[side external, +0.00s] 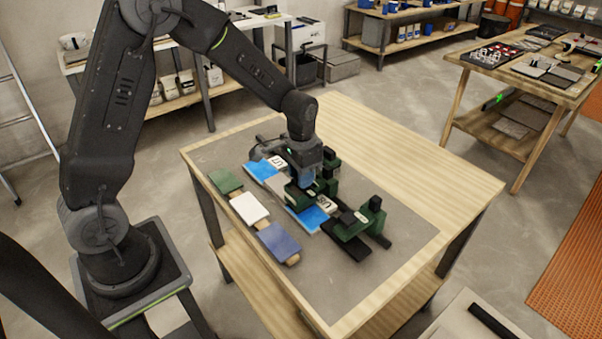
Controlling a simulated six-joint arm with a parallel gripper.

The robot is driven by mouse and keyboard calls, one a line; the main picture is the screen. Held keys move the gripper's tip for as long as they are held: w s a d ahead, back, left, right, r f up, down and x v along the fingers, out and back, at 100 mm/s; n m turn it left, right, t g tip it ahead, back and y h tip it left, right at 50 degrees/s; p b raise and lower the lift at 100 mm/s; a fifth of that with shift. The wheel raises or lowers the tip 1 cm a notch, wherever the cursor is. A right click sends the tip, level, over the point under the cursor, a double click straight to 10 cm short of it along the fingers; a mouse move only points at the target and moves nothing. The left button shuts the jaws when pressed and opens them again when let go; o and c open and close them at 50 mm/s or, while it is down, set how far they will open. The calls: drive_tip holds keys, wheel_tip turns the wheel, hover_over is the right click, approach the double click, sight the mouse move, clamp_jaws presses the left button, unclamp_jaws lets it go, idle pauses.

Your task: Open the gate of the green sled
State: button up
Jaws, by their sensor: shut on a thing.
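Green-and-black fixture parts stand on the grey mat of the table. One green body (298,198) lies directly under my gripper (303,182), across the blue tiles. A taller green part (331,166) stands just behind and to the right. Another green-and-black assembly (352,228) with an upright green post lies at the right. I cannot tell which of these is the sled's gate. My gripper points down and is shut on a green part at the near body. The fingertips and exact contact are mostly hidden by the gripper.
Blue tiles (311,219) lie beside and under the fixture. A green tile (225,181), a white tile (249,208) and a dark blue tile (278,241) form a row at the left. The table's right wooden strip (410,155) is clear.

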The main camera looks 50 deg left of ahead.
drive_tip(key=shift+m, duration=0.7)
drive_tip(key=o, duration=0.9)
drive_tip(key=shift+o, duration=0.2)
drive_tip(key=shift+r, duration=0.1)
wheel_tip(320, 180, up, 14)
drive_tip(key=s+d+r+n+t, duration=0.1)
drive_tip(key=s+d+r+t, duration=0.1)
drive_tip(key=s, duration=0.8)
drive_tip(key=s+d+r+n+t, duration=0.1)
drive_tip(key=s+d+r+t, duration=0.1)
drive_tip(key=s, duration=0.8)
drive_tip(key=shift+r+n+t, duration=0.4)
drive_tip(key=shift+r+t, duration=0.3)
drive_tip(key=shift+t, duration=0.1)
